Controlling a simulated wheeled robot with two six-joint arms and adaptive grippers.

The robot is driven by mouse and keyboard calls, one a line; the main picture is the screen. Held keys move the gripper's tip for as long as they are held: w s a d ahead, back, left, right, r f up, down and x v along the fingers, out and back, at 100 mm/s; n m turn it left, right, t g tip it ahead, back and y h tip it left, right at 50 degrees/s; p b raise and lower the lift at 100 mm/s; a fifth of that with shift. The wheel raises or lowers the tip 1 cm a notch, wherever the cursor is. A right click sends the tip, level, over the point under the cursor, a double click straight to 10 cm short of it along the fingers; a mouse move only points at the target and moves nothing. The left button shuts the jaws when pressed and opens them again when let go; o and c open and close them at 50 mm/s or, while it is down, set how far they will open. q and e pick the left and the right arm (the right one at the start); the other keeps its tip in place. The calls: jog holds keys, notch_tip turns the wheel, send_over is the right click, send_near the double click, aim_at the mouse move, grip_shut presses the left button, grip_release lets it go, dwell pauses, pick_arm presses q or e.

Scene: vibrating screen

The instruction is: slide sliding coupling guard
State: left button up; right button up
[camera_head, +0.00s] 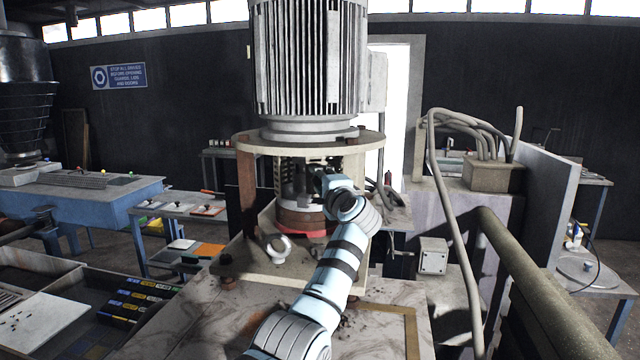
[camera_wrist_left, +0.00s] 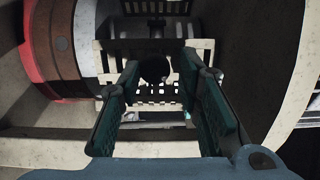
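The coupling guard (camera_wrist_left: 205,50), a cream slotted panel, shows in the left wrist view. A dark round knob (camera_wrist_left: 155,68) stands in front of it. My left gripper (camera_wrist_left: 158,78) is open, with one finger on each side of the knob and visible gaps to both. In the head view my left gripper (camera_head: 322,178) reaches into the opening of the housing under the motor, and its fingertips are hard to make out. The coupling (camera_head: 302,215), brown with a red band, stands left of the gripper. The arm hides part of the opening. My right gripper is not in view.
The large finned motor (camera_head: 310,60) sits on a round flange (camera_head: 310,143) above the opening. A post (camera_head: 247,190) bounds the opening on the left. A lifting eye (camera_head: 278,248) stands on the base plate in front. A railing (camera_head: 530,275) runs along the right.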

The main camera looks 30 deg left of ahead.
pick_arm(q)
jog(key=shift+o, duration=1.3)
jog(key=shift+a, duration=0.15)
jog(key=shift+w+a+f, duration=0.1)
jog(key=shift+w+f, duration=0.05)
jog(key=shift+f, duration=0.1)
jog(key=v, duration=1.2)
jog(key=shift+r, duration=0.2)
jog(key=shift+c, duration=0.2)
